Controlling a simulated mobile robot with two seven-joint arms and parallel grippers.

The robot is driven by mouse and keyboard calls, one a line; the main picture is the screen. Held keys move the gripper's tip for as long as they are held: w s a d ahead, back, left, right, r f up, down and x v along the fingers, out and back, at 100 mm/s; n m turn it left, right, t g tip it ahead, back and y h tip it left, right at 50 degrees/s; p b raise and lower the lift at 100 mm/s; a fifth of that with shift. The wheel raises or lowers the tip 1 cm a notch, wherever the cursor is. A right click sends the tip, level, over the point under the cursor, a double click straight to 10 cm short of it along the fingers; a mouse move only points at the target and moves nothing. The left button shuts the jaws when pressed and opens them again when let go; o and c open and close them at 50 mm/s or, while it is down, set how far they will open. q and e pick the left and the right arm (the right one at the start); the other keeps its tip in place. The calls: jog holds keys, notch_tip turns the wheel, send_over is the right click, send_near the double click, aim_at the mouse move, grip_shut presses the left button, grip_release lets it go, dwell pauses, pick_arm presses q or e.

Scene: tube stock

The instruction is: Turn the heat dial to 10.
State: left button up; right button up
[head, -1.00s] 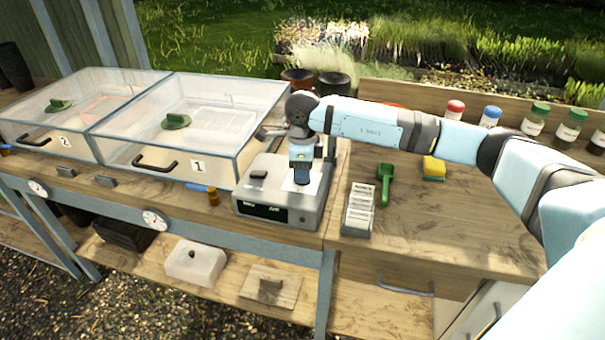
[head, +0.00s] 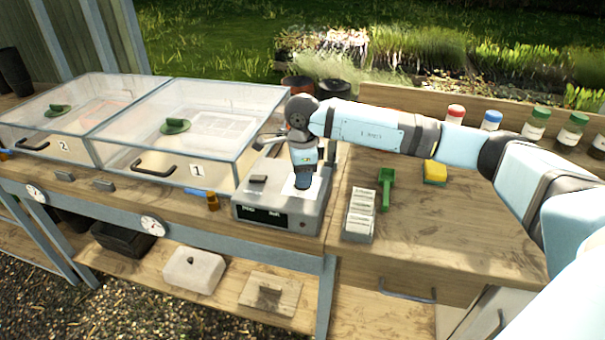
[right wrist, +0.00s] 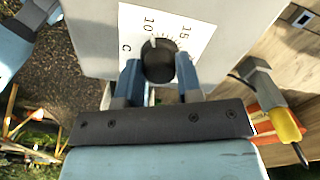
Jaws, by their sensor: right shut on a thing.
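The heat dial (right wrist: 158,62) is a round black knob on a white scale card (right wrist: 190,18) in the right wrist view. The numbers 10 and 15 and a letter C show on the card. The dial's white mark points at or very near the 10. My right gripper (right wrist: 160,76) is shut on the dial, one finger on each side. In the head view my right gripper (head: 302,184) points down at the top of the grey control box (head: 280,205), hiding the dial there. The box has a dark display in front, too small to read.
Two clear-lidded propagator boxes, 1 (head: 225,145) and 2 (head: 40,118), stand left of the control box. A label rack (head: 358,222), a green scoop (head: 386,190) and a yellow sponge (head: 435,172) lie to the right. The right bench top is mostly clear.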

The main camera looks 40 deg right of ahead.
jog(key=o, duration=0.9)
jog(key=shift+o, duration=0.2)
jog(key=shift+r, duration=0.1)
notch_tip(320, 180, up, 14)
jog(key=shift+f, duration=0.2)
